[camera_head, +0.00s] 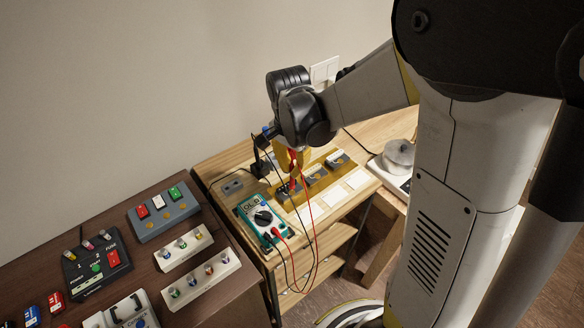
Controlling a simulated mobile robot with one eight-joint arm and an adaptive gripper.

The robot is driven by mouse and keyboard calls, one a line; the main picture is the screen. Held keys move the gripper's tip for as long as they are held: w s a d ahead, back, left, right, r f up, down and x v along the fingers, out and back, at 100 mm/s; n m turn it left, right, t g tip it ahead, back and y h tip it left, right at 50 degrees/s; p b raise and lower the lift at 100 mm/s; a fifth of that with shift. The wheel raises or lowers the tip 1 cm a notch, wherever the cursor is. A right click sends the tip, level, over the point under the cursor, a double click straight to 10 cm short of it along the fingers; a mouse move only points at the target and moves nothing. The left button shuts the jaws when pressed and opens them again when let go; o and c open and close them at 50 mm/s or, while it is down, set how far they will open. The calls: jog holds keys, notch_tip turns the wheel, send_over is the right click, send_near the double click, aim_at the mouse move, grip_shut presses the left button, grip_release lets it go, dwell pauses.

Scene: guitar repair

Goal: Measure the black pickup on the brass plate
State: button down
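I cannot tell whether the tip touches a pickup. A teal multimeter (262,220) stands in front, its display lit but hard to read.
A black upright item (259,162) stands left of my gripper. Red and black leads hang over the bench front. A grey socket block (232,186) is at the left. White cards (345,189) lie beside the plate. A dark table (130,270) at left holds fuse and switch boxes.

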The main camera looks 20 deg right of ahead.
jog(key=shift+f+b, duration=0.45)
jog(key=shift+f, duration=0.1)
dwell(0.8)
dwell(1.7)
notch_tip(320, 180, up, 6)
jog(key=p, duration=0.4)
jog(key=shift+r+p, duration=0.1)
jog(key=shift+p, duration=0.2)
